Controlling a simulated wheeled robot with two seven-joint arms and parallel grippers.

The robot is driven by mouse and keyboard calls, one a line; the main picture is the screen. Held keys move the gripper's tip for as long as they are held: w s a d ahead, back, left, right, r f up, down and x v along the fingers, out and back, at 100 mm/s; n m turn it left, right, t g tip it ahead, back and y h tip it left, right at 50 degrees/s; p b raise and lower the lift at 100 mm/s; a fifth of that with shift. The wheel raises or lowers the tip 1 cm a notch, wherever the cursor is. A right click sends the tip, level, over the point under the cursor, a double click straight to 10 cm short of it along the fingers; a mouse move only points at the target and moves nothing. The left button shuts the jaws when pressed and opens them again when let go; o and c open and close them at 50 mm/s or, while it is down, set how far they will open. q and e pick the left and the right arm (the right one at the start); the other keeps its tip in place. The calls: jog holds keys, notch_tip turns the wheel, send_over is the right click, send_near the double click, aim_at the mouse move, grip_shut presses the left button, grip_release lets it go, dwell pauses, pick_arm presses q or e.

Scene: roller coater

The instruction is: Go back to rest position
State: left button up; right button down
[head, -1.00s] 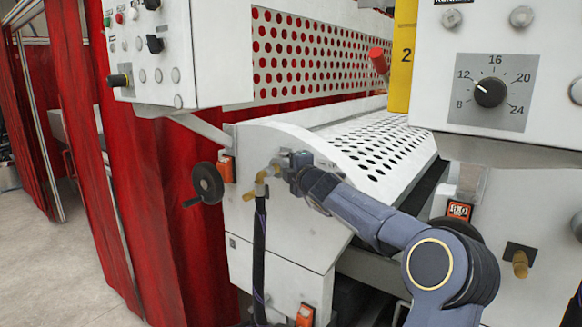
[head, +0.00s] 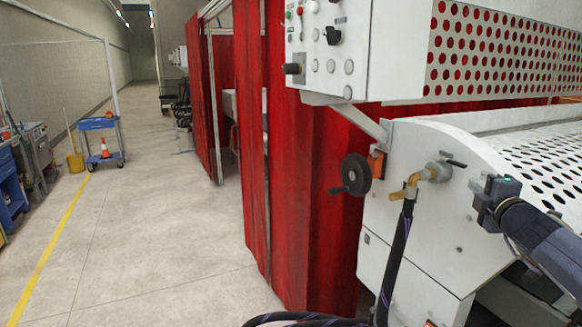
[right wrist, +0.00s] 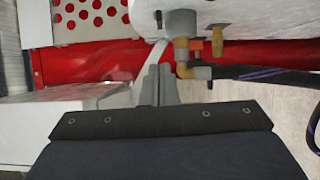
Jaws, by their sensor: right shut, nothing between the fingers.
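My right gripper (head: 480,186) is at the right side of the head view, in front of the white roller coater (head: 440,225). It is shut and empty, and its arm comes in from the right edge. A brass valve elbow (head: 412,186) with a black hose hangs on the machine's side, left of the gripper and apart from it in the head view. In the right wrist view, the shut fingers (right wrist: 158,75) point up the picture, with the brass elbow (right wrist: 183,62) just right of them. My left gripper is not in view.
A black handwheel (head: 356,174) and a control box (head: 335,55) are on the machine. A red curtain (head: 285,170) hangs beside it. Open concrete floor (head: 160,220) lies left, with a yellow line, a blue cart (head: 98,124) and an orange cone.

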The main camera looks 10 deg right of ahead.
jog(key=s+a+f+n+g+y, duration=0.1)
jog(key=a+f+n+y, duration=0.15)
jog(key=a+n, duration=0.65)
jog(key=s+a+f+n+g+y, duration=0.1)
jog(key=a+n+y, duration=0.3)
jog(key=a+n, duration=0.55)
jog(key=s+a+f+n+g+y, duration=0.3)
jog(key=s+a+f+n, duration=0.3)
jog(key=a+n, duration=0.55)
jog(key=s+a+f+n+g, duration=0.2)
jog(key=s+f+n+g, duration=0.1)
jog(key=s+f+n, duration=0.4)
jog(key=s+a+f+n+g+h, duration=0.1)
jog(key=s+a+f+n+g, duration=0.1)
jog(key=s+f+n, duration=0.5)
jog(key=s+n+g, duration=0.1)
jog(key=s+n, duration=0.4)
jog(key=n, duration=0.6)
jog(key=shift+s+f+g+b, duration=0.35)
jog(key=shift+f+g, duration=0.05)
